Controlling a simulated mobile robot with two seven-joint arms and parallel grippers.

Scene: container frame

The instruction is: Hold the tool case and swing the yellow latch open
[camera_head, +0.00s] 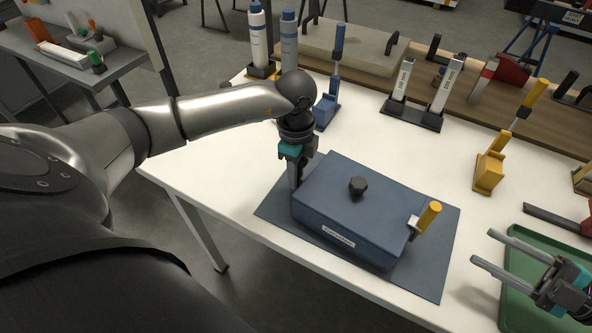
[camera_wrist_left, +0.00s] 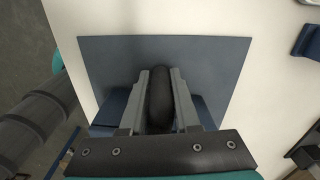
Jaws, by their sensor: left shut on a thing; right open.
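The blue tool case (camera_head: 345,213) lies flat on a dark blue-grey mat (camera_head: 432,270), with a black knob on its lid and a label on its front. The yellow latch (camera_head: 429,215) sticks up at an angle from a pale metal mount at the case's right end. My left gripper (camera_head: 294,187) is at the case's left end. In the left wrist view its fingers (camera_wrist_left: 160,100) are shut on a dark rounded handle (camera_wrist_left: 160,92); the head view hides this grip. My right gripper (camera_head: 481,246) is open and empty, right of the case and apart from the latch.
A green tray (camera_head: 520,310) lies under my right gripper. Yellow (camera_head: 489,172) and blue (camera_head: 325,112) clamp-like stands, white gauge blocks (camera_head: 442,88) and bottles (camera_head: 288,40) stand behind the case. White table shows clear between them and the mat.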

